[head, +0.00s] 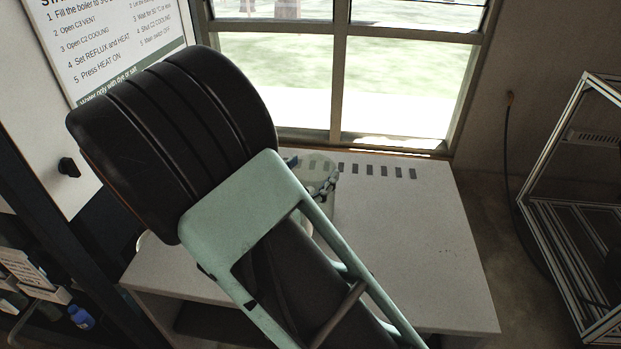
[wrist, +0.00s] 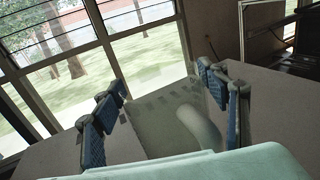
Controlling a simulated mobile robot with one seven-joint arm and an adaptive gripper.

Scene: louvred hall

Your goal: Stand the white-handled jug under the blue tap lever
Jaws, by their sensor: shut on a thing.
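My gripper (wrist: 165,92) shows in the wrist view with its blue-padded fingers on either side of a clear, see-through jug (wrist: 165,118). It is shut on the jug. A pale rounded part, apparently the white handle (wrist: 203,130), faces the wrist camera. In the head view my arm hides most of the jug (head: 316,160) and of my gripper (head: 326,187); only part of each shows above the table near its back edge. I cannot tell whether the jug touches the table. I cannot make out the blue tap lever in either view.
The grey table (head: 415,255) is bare on its right side, with dark slots along the back. A window (head: 340,85) stands behind it. An instruction board (head: 115,35) is at upper left, a metal frame (head: 575,200) at right. A small blue object (head: 81,317) sits at lower left.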

